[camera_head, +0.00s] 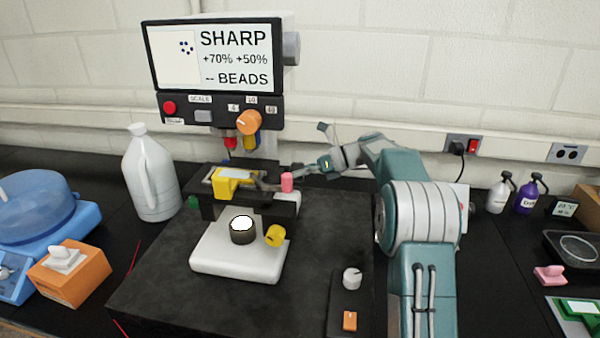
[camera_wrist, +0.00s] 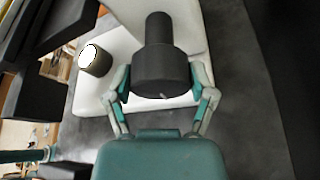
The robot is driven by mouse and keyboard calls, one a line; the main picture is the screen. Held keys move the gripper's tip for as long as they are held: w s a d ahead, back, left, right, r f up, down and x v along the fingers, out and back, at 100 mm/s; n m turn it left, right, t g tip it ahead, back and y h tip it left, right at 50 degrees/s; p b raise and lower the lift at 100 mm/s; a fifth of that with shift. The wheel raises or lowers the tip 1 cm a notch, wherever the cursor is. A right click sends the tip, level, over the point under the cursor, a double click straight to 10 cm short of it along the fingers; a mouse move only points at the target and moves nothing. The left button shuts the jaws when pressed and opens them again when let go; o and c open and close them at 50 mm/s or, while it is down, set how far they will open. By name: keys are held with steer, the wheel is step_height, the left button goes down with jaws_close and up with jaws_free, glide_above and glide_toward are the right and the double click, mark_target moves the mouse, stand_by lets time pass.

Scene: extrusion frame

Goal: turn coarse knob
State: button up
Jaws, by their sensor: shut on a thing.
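A dark grey stepped knob (camera_wrist: 160,70), wide at the near end and narrower beyond, fills the middle of the wrist view. My gripper (camera_wrist: 161,82) is shut on its wide part, with one finger on each side. The microscope has a white base (camera_head: 225,262), which also shows behind the knob in the wrist view (camera_wrist: 88,97). In the head view my gripper (camera_head: 304,174) reaches the microscope's right side from the right. The held knob cannot be clearly made out there. A pink knob (camera_head: 287,182) is beside the stage, and a yellow knob (camera_head: 274,236) is on the base.
A dark round lamp (camera_head: 243,230) with a white top stands on the base. A screen (camera_head: 215,55) rises above the microscope. A white jug (camera_head: 150,175) and an orange box (camera_head: 70,273) are to the left. A small control box (camera_head: 348,305) sits at the front right.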

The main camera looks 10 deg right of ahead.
steer(key=shift+w+m+y, duration=0.15)
steer(key=shift+m+y, duration=0.15)
steer(key=shift+m, duration=0.4)
steer(key=shift+g, duration=0.4)
steer(key=o, duration=1.1)
steer(key=shift+w+f, duration=0.1)
steer(key=shift+c, duration=0.2)
steer(key=v, duration=1.2)
